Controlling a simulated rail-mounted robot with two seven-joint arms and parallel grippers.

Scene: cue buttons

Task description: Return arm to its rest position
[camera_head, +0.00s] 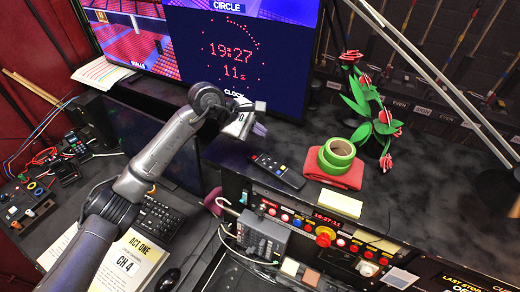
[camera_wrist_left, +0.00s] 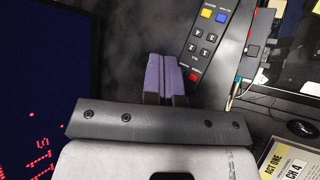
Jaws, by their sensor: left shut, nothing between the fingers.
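My left arm (camera_head: 150,165) reaches up from the lower left in the head view. Its gripper (camera_head: 259,129) is over the dark desk, in front of the big screen. In the left wrist view the gripper's two purple fingers (camera_wrist_left: 165,76) are together with nothing between them. They appear apart from the black remote (camera_head: 278,170), which seems to be the keypad at the upper right of the wrist view (camera_wrist_left: 213,42). The cue button panel (camera_head: 310,225), with red, white and other buttons, is to the right and nearer. My right gripper is not in view.
A large screen (camera_head: 240,50) with a red clock stands behind the gripper. A green tape roll (camera_head: 337,153) sits on a red cloth (camera_head: 330,176), beside a red-flowered plant (camera_head: 375,115). A keyboard (camera_head: 158,218) and script page (camera_head: 130,262) are by my arm.

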